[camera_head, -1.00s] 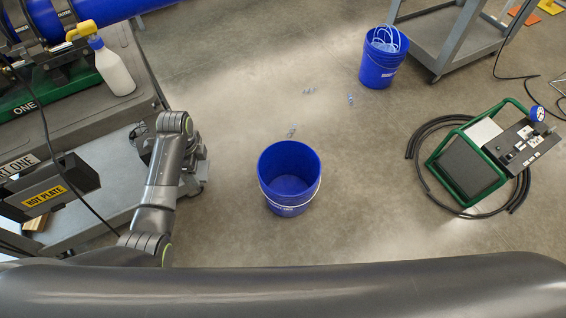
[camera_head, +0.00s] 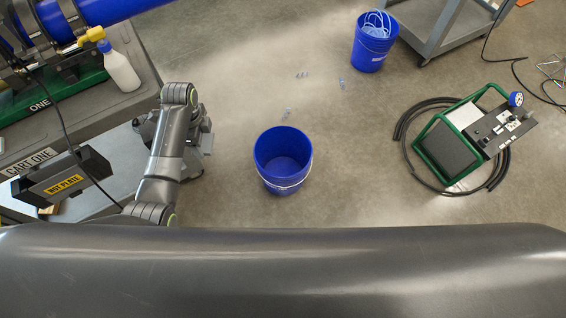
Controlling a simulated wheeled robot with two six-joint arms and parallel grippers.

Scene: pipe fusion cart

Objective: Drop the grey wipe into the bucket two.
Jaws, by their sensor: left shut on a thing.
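A blue bucket (camera_head: 283,178) with a wire handle stands upright on the floor near the middle and looks empty. A second blue bucket (camera_head: 367,52) stands at the far right of it, with pale looped strips inside. Their labels are too small to read surely, so I cannot tell which is bucket two. My left gripper (camera_head: 203,143) is partly hidden behind my left arm, beside the cart's edge and left of the near bucket. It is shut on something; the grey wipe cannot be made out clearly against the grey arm. My right gripper is out of view.
A green-framed unit (camera_head: 450,145) with coiled hoses lies at the right. Small scraps (camera_head: 302,75) dot the otherwise clear floor between.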

